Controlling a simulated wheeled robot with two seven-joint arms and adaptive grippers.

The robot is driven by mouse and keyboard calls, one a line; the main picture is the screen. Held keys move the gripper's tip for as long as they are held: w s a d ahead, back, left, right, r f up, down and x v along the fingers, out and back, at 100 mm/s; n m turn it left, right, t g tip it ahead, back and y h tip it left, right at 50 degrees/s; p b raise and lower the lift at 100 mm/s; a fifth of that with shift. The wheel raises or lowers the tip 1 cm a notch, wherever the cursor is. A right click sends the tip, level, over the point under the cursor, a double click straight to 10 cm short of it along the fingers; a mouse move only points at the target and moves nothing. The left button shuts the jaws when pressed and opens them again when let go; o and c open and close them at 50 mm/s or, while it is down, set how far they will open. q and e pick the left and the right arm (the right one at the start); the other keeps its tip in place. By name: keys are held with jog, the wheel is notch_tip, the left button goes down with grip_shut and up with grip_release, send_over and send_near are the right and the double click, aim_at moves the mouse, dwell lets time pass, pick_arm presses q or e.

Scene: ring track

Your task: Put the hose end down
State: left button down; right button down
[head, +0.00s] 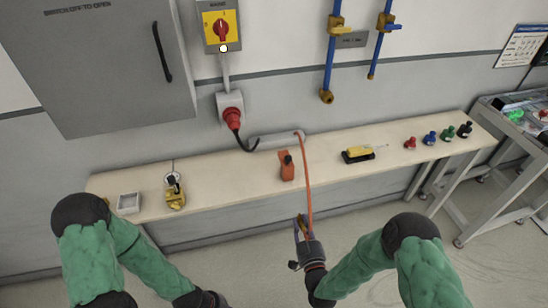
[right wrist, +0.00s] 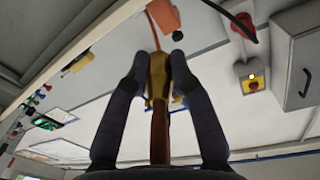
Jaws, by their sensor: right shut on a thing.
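The orange hose (head: 307,175) runs from the back of the wall bench down to my right gripper (head: 300,226), in front of the bench's front edge. The right gripper is shut on the hose end, a brass-coloured fitting (right wrist: 157,76) between the two dark fingers in the right wrist view. A brown-orange length (right wrist: 160,135) extends from the fitting toward the palm. The hose end is held clear of the bench top (head: 230,178). My left arm shows at the lower left, but its gripper fingers are out of the picture.
On the bench are a white tray (head: 129,203), a yellow-black device (head: 174,192), an orange block (head: 286,168), a yellow tool (head: 358,154) and several coloured fittings (head: 430,138). Bare bench lies between them. Blue pipes (head: 332,60) and a grey cabinet (head: 110,60) are on the wall.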

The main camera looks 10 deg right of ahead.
pick_arm(q)
jog(key=c, duration=1.7)
grip_release()
jog(key=o, duration=0.8)
jog(key=shift+w+a, duration=0.1)
jog(key=shift+w, duration=0.2)
jog(key=shift+o, duration=0.2)
jog(key=w+d+r+m+g+h, duration=0.3)
jog(key=w+r+m+g+h, duration=0.15)
jog(key=w+r+m, duration=1.15)
jog(key=w+d+r+m+g+h, duration=0.3)
jog(key=w+r+m+g, duration=0.2)
jog(key=w+r+m, duration=1)
jog(key=s+d+f+n, duration=0.1)
jog(key=s+d+n, duration=0.1)
jog(key=s+d, duration=0.6)
jog(key=shift+s+d+n, duration=0.15)
jog(key=shift+s+n, duration=0.15)
jog(key=shift+s, duration=0.1)
pick_arm(e)
jog(key=w+a+r+n+g+y, duration=0.4)
jog(key=a+r+n+y, duration=0.4)
jog(key=a+r+y, duration=0.3)
jog(key=shift+w+a+y, duration=0.3)
jog(key=shift+a, duration=0.85)
pick_arm(q)
jog(key=shift+f+g+y, duration=0.1)
jog(key=shift+g+y, duration=0.15)
pick_arm(e)
jog(key=shift+r, duration=0.1)
